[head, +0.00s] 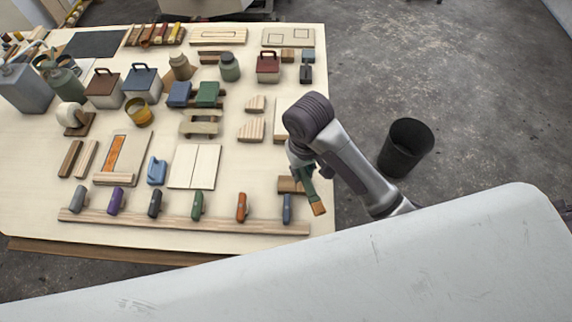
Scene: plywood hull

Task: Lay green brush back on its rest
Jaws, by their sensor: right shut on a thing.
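My right gripper (304,172) is over the right edge of the plywood table and is shut on the green brush (309,188). The brush hangs tilted, its brown bristle end pointing down and slightly right. The fingers partly hide its upper part. A small brown wooden block (288,184) lies just left of the brush, partly hidden by it; I cannot tell whether it is the brush's rest. My left gripper is not in view.
A long wooden rail (180,222) with several coloured-handled tools runs along the table's near edge. Pale wood pieces (251,129) lie left of the gripper. A black bin (406,147) stands on the floor at right. A white surface (400,265) fills the foreground.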

